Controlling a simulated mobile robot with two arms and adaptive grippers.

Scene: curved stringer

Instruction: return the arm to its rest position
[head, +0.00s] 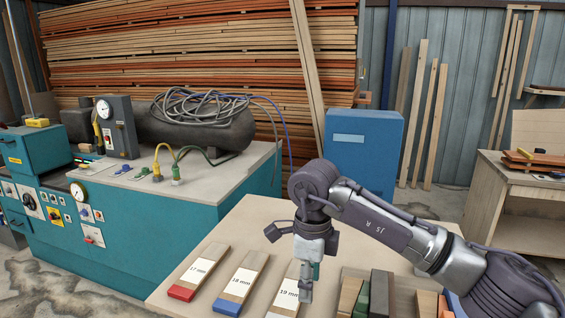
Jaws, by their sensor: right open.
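My right arm comes in from the lower right, bends at a raised joint and points down over the wooden table (238,232). My right gripper (305,290) hangs fingers down above or beside the block labelled 19 mm (287,299). It is open; I see nothing held in it. Its fingertips are small in the picture, and whether they touch the block cannot be told. My left gripper is not in view.
Blocks labelled 17 mm (199,270) and 18 mm (241,283) lie left of the gripper. Several dark and wooden blocks (379,293) stand to its right. A teal machine bench (170,235) is at left, a blue cabinet (362,157) behind.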

